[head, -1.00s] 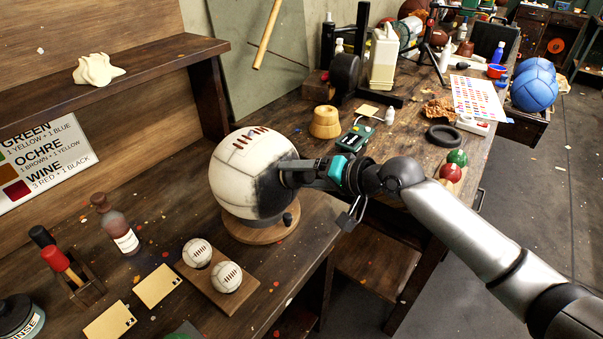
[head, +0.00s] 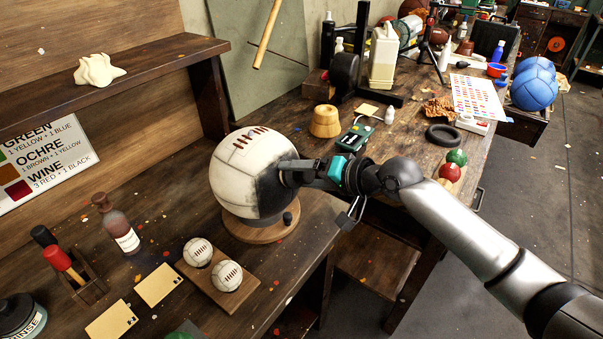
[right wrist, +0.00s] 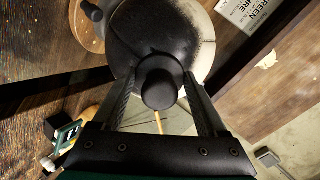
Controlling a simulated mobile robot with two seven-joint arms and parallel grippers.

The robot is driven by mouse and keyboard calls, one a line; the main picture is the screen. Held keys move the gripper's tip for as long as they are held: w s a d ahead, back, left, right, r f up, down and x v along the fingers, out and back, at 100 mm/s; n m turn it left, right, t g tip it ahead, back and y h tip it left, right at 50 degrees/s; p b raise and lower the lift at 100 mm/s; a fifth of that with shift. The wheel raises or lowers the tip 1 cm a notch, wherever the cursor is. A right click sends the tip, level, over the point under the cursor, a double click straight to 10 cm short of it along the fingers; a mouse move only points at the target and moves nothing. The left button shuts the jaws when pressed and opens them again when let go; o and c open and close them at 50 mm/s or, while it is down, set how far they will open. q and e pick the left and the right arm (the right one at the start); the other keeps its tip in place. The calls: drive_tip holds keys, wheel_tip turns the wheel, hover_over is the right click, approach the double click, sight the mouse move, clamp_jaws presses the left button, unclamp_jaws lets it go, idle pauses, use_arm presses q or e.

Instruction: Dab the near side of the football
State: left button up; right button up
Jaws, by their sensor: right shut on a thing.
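The football (head: 240,165) is a white ball with dark lacing, seated on a round wooden stand (head: 250,231). A black, smudgy-edged patch covers its side facing my right gripper (head: 288,172). That gripper is shut on a dark, round-ended dauber, whose end (right wrist: 158,90) shows between the fingers in the right wrist view. The dauber is at the blackened side of the football (right wrist: 165,30); its contact point is hidden behind the dauber. My left gripper is not in view.
Two small white balls (head: 227,276) sit on a wooden board in front of the stand. A brown bottle (head: 117,225) and a holder with red and black-topped tools (head: 84,285) stand left. A green device (head: 354,137) and yellow wooden piece (head: 325,121) lie behind my arm.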

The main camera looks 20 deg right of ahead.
drive_tip(key=shift+p, duration=0.45)
idle(0.9)
idle(0.7)
drive_tip(key=shift+s+d+r+p, duration=0.25)
drive_tip(key=shift+s+p, duration=0.05)
drive_tip(key=shift+p, duration=0.1)
drive_tip(key=shift+p+v, duration=1.3)
drive_tip(key=shift+v, duration=0.75)
drive_tip(key=shift+p+v, duration=0.45)
drive_tip(key=shift+v, duration=0.55)
